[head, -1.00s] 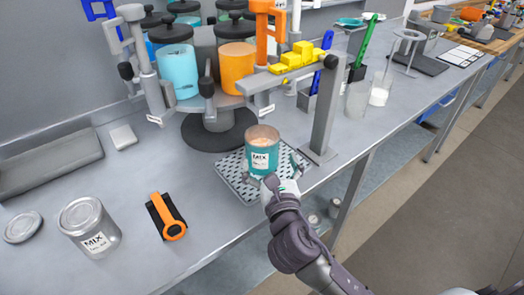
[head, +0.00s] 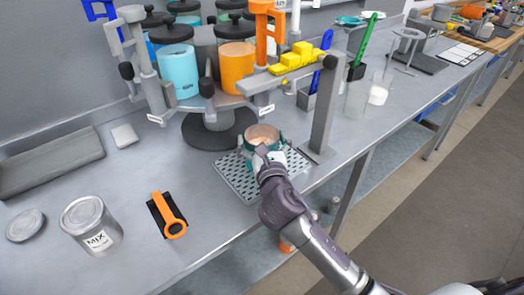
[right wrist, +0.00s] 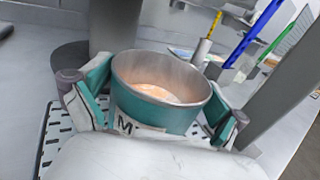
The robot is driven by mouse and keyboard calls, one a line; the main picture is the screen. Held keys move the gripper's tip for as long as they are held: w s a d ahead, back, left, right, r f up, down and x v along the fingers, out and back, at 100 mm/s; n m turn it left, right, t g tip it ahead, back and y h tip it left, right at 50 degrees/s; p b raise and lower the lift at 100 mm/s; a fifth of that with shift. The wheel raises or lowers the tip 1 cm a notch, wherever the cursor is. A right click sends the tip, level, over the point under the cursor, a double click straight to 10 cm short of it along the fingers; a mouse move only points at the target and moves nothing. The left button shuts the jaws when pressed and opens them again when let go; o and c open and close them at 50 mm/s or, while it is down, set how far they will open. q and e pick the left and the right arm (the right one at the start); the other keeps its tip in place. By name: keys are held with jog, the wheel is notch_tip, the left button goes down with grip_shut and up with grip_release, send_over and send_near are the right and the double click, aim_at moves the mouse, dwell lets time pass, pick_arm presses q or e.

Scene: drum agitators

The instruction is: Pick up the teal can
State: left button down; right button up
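The teal can (head: 263,133), open at the top with pale orange contents, stands upright on a perforated metal tray (head: 238,183). It also shows in the right wrist view (right wrist: 158,98), with part of its label visible. My right gripper (head: 263,146) is at the can, with its two fingers on opposite sides. In the right wrist view the fingers (right wrist: 158,105) lie very close to the can's wall; whether both press on it is unclear. The gripper's palm hides the can's lower front. My left gripper is not in view.
A grey post with a yellow-topped arm (head: 322,115) stands right behind the tray. A carousel with a teal container (head: 178,70) and an orange container (head: 237,66) is behind.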

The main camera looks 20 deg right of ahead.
jog(key=c, duration=1)
jog(key=shift+r, duration=0.2)
